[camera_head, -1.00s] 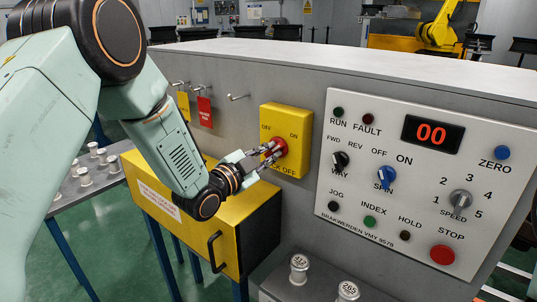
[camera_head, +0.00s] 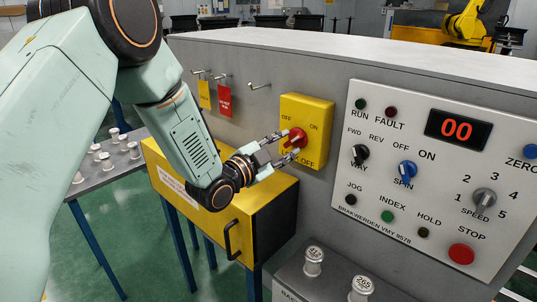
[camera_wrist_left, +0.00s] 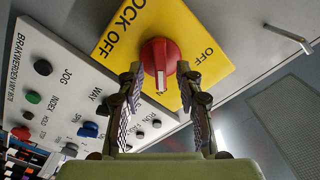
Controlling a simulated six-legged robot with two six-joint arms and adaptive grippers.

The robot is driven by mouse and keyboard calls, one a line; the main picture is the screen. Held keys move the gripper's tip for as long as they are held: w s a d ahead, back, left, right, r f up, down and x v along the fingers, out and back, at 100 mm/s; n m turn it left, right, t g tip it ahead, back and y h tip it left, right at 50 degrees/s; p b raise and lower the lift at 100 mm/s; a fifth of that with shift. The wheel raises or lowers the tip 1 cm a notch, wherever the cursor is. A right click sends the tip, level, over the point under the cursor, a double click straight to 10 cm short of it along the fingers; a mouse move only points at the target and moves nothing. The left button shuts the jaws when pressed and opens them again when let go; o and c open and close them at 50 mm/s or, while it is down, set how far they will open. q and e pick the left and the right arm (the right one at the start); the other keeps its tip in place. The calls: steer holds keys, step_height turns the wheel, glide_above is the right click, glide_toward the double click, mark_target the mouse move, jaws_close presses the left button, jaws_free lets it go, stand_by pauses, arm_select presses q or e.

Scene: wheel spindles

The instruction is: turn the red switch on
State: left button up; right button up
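The red switch (camera_head: 297,138) is a round knob with a raised grip on a yellow plate (camera_head: 318,154) lettered OFF, ON and LOCK OFF. In the left wrist view the knob (camera_wrist_left: 160,56) has its white mark pointing down, toward the partly hidden ON lettering. My left gripper (camera_head: 289,144) is at the knob, fingers spread. In the wrist view its fingers (camera_wrist_left: 160,88) stand to either side of the knob's grip, with a gap visible on both sides. My right gripper is in neither view.
A grey panel (camera_head: 440,240) with buttons, knobs and a red 00 display stands right of the switch. A yellow box (camera_head: 275,200) with a black handle is below the arm. Red (camera_head: 225,101) and yellow tags hang from hooks left of the plate. Numbered spindles (camera_head: 314,262) stand in front.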

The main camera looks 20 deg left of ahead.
arm_select(q)
steer(key=v, duration=1)
steer(key=shift+s, duration=0.35)
steer(key=shift+a, duration=0.15)
steer(key=s+f+n+g+y+b, duration=0.2)
steer(key=s+f+n+g, duration=0.3)
steer(key=f, duration=0.7)
steer(key=s+f+n+g+y+b, duration=0.25)
steer(key=s+f+n, duration=0.35)
steer(key=f, duration=0.6)
steer(key=s+d+f+n+g+y+b, duration=0.1)
steer(key=s+f+g+b, duration=0.8)
steer(key=s+f, duration=1.4)
steer(key=shift+s+f+n+b, duration=0.4)
steer(key=shift+s+n+b, duration=0.25)
steer(key=shift+n+b, duration=0.15)
